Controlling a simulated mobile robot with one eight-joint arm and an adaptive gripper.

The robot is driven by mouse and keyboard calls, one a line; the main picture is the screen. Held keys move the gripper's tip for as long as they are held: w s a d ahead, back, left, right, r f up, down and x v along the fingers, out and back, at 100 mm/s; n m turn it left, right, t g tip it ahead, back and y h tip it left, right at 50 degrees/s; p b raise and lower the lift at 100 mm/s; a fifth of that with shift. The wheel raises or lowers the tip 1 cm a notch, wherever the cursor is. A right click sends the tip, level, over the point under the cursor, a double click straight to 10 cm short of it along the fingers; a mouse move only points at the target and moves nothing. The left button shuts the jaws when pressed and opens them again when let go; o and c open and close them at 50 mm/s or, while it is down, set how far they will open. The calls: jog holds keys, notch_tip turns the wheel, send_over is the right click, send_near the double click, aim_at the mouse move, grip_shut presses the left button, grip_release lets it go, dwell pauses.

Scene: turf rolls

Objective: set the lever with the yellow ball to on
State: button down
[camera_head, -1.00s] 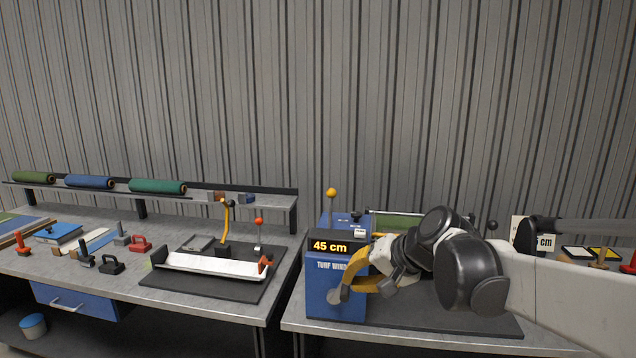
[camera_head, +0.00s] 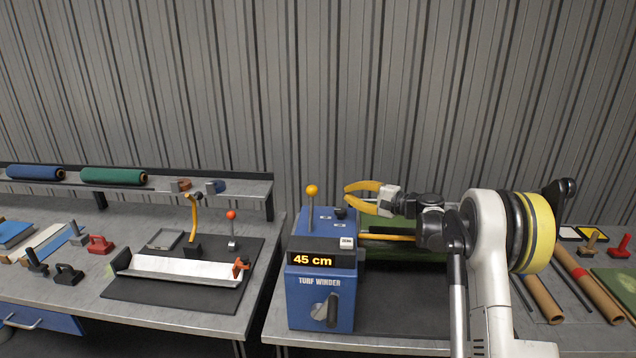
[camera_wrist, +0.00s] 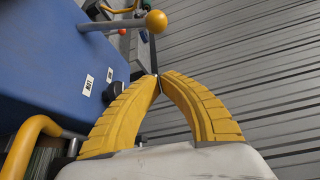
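The lever's yellow ball (camera_head: 312,190) tops a thin metal rod standing nearly upright on the blue turf winder (camera_head: 319,283). In the wrist view the yellow ball (camera_wrist: 156,21) is beyond my fingertips, with its rod running left to the blue housing (camera_wrist: 45,62). Two small white labels (camera_wrist: 88,85) sit on the housing; I cannot read them surely. My gripper (camera_head: 348,195) is just right of the ball in the head view, apart from it. Its yellow fingertips (camera_wrist: 158,77) meet in the wrist view, with nothing between them.
The winder's display (camera_head: 322,259) reads 45 cm. A dark knob (camera_head: 340,213) is on its top under my fingers. A red-ball lever (camera_head: 231,216) stands on the left bench beside a white trough (camera_head: 186,269). Cardboard tubes (camera_head: 545,298) lie right. A corrugated wall is behind.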

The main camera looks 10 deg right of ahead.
aim_at(311, 209)
dwell(0.3)
jog(key=b+x, duration=0.1)
jog(key=x, duration=0.9)
jog(key=shift+a, duration=0.15)
jog(key=s, duration=0.1)
jog(key=s+a, duration=0.1)
jog(key=s+r, duration=0.1)
jog(key=shift+s+a, duration=0.2)
jog(key=shift+a, duration=0.05)
jog(key=shift+b, duration=0.35)
